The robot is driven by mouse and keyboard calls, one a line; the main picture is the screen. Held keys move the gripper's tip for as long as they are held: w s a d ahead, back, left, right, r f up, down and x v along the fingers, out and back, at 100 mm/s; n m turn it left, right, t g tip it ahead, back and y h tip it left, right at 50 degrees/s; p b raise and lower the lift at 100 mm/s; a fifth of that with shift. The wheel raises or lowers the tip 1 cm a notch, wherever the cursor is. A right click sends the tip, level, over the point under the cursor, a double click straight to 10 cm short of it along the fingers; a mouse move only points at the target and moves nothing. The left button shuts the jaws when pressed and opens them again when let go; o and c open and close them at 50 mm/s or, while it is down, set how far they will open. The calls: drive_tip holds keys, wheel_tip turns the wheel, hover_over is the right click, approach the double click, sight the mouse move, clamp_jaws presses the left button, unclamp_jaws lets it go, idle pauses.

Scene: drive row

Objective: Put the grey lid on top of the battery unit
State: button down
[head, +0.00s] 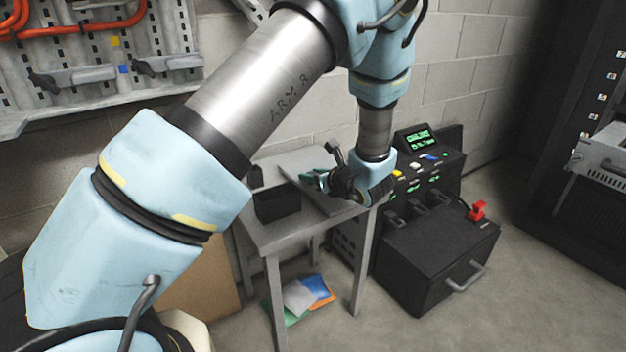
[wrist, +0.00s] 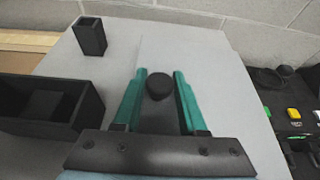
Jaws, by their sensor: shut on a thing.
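The grey lid (head: 307,160) is a flat pale plate at the small grey table's right side; it also shows in the wrist view (wrist: 205,60). A round black knob (wrist: 158,86) stands on it. My gripper (wrist: 159,72) has its green fingers on either side of the knob and is shut on it. The gripper (head: 316,180) shows small in the head view, low over the lid. I cannot tell whether the lid touches the table. The black box with a red knob, apparently the battery unit (head: 425,262), stands on the floor to the right, with a front handle.
The grey table (head: 262,238) carries an open black bin (head: 278,204) and a small black holder (wrist: 90,36), left of the lid. A black console with a green display (head: 418,138) stands behind the box. A dark rack (head: 560,130) is at far right. Floor at front right is clear.

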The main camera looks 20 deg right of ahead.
drive_tip(key=shift+f, duration=0.45)
drive_tip(key=shift+c, duration=2.3)
unclamp_jaws()
